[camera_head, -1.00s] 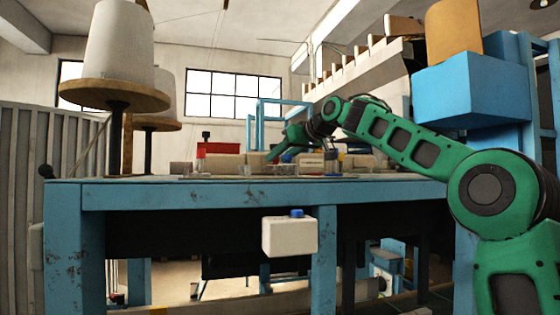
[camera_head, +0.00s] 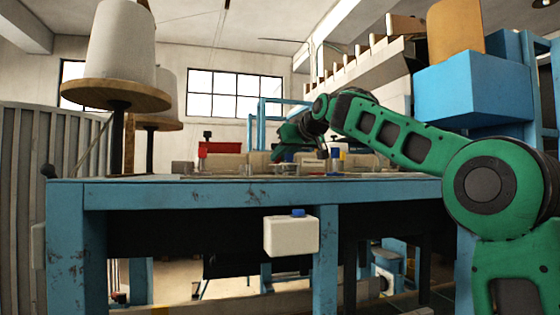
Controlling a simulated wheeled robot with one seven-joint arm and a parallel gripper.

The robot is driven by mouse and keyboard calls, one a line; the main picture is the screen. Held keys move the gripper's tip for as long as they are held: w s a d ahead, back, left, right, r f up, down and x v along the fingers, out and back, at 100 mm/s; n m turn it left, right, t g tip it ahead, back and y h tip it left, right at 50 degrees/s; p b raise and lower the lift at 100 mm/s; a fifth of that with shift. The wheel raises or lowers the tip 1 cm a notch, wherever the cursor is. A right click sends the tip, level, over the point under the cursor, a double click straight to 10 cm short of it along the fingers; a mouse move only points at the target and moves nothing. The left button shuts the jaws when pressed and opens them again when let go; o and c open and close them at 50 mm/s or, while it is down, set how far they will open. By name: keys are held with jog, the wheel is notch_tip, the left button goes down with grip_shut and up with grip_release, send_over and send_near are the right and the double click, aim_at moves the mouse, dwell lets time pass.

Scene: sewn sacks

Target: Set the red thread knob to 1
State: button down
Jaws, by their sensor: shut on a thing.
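My gripper (camera_head: 287,156) is small and far off, low over the back of the blue table (camera_head: 260,195). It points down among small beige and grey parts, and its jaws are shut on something. What they hold is hidden from this view; by its place it appears to be the red thread knob. The knob's marks and setting cannot be read. A red block (camera_head: 217,148) stands left of the gripper, apart from it. A small blue-topped part (camera_head: 335,154) stands just right of the gripper.
Large thread cones (camera_head: 121,45) stand on wooden discs at the left. A white box with a blue button (camera_head: 291,237) hangs on the table's front. A blue machine block (camera_head: 470,88) and a sloping rack stand at the right. Small parts crowd the tabletop around my gripper.

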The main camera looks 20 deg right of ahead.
jog(key=shift+s+a+m+h, duration=0.1)
jog(key=shift+a+m+h, duration=0.25)
jog(key=shift+m+h, duration=0.5)
jog(key=shift+a+m+h, duration=0.35)
jog(key=shift+m+h, duration=0.4)
jog(key=shift+h, duration=0.2)
jog(key=shift+a+m+h, duration=0.15)
jog(key=shift+m+h, duration=0.7)
jog(key=shift+h, duration=0.15)
jog(key=shift+a+m+h, duration=0.15)
jog(key=shift+m+h, duration=0.7)
jog(key=shift+h, duration=0.15)
jog(key=shift+w+a+m+g+h, duration=0.15)
jog(key=shift+m+g+h, duration=0.15)
jog(key=shift+m+h, duration=0.25)
jog(key=shift+w+a+m+g+h, duration=0.1)
jog(key=shift+m+g+h, duration=0.2)
jog(key=shift+m+h, duration=0.25)
jog(key=shift+w+a+r+m+g+h, duration=0.1)
jog(key=shift+m+g+h, duration=0.15)
jog(key=shift+m+h, duration=0.15)
jog(key=shift+w+a+r+m+g+h, duration=0.1)
jog(key=shift+m+g+h, duration=0.2)
jog(key=shift+h, duration=0.1)
jog(key=c, duration=1.7)
grip_release()
jog(key=shift+o, duration=0.6)
jog(key=shift+d+f, duration=0.1)
